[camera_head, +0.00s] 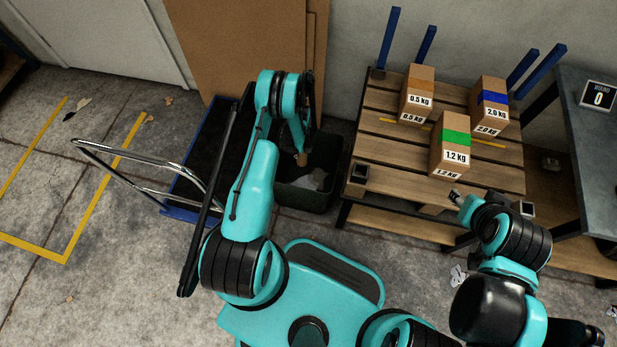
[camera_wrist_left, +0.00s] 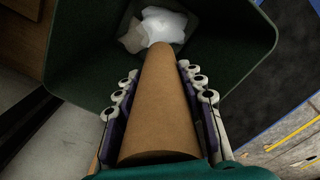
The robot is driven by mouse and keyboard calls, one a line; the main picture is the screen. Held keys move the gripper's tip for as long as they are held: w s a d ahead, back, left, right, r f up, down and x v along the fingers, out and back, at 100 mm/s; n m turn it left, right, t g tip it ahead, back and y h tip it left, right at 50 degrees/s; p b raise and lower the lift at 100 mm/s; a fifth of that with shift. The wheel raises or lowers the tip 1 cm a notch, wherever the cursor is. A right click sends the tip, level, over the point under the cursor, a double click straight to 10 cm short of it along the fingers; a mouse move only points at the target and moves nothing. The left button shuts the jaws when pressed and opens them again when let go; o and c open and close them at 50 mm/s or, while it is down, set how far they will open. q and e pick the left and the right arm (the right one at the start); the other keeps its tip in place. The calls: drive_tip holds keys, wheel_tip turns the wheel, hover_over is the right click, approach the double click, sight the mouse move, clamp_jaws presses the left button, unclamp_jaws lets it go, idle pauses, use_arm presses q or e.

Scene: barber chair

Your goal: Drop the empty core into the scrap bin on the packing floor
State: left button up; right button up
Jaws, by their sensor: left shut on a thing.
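The empty core is a brown cardboard tube (camera_wrist_left: 160,105), seen in the left wrist view between the two fingers of my left gripper (camera_wrist_left: 160,90). The gripper is shut on it, and the tube's far end points down into the dark green scrap bin (camera_wrist_left: 85,70). In the head view my left gripper (camera_head: 301,152) is over the bin (camera_head: 305,198), with a small brown part of the core (camera_head: 301,159) showing below it. White crumpled scrap (camera_wrist_left: 160,24) lies in the bin. My right gripper (camera_head: 460,200) is at the wooden table's front edge; its fingers are too small to judge.
A wooden slatted table (camera_head: 380,140) right of the bin holds labelled boxes of 0.5 kg (camera_head: 417,92), 1.2 kg (camera_head: 450,143) and 2.0 kg (camera_head: 489,105). A blue platform cart with a chrome handle (camera_head: 135,172) stands left. Cardboard sheets (camera_head: 235,45) lean behind.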

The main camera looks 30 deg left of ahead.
use_arm(q)
drive_tip(key=shift+f, duration=0.15)
drive_tip(key=o, duration=1.2)
wheel_tip(320, 180, up, 12)
drive_tip(key=shift+f, duration=0.1)
